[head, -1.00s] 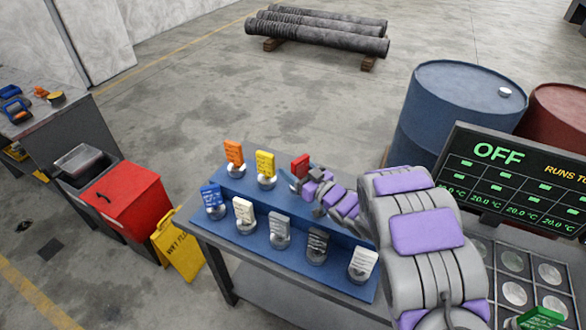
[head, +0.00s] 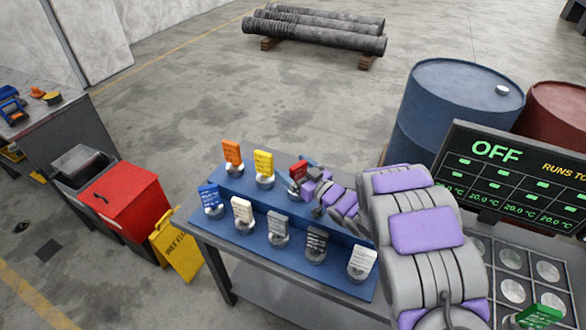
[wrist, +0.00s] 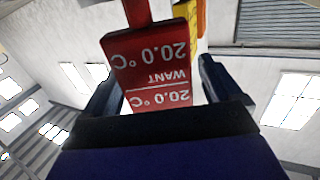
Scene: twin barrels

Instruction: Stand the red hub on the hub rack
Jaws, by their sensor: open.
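The red hub (head: 298,169) is at the right end of the back row on the blue hub rack (head: 232,184). Its base is largely hidden by my gripper (head: 304,183), so I cannot tell how it rests. In the wrist view the red hub (wrist: 158,78) stands between the two fingers of my gripper (wrist: 159,66), its lettering upside down. The jaws are open, with a finger on each side of the hub.
Orange (head: 232,152) and yellow (head: 263,162) hubs stand in the back row. Blue (head: 210,196), white, grey and dark hubs fill the front row. A display reading OFF (head: 495,150) and barrels (head: 455,105) stand right. A red bin (head: 120,203) stands left.

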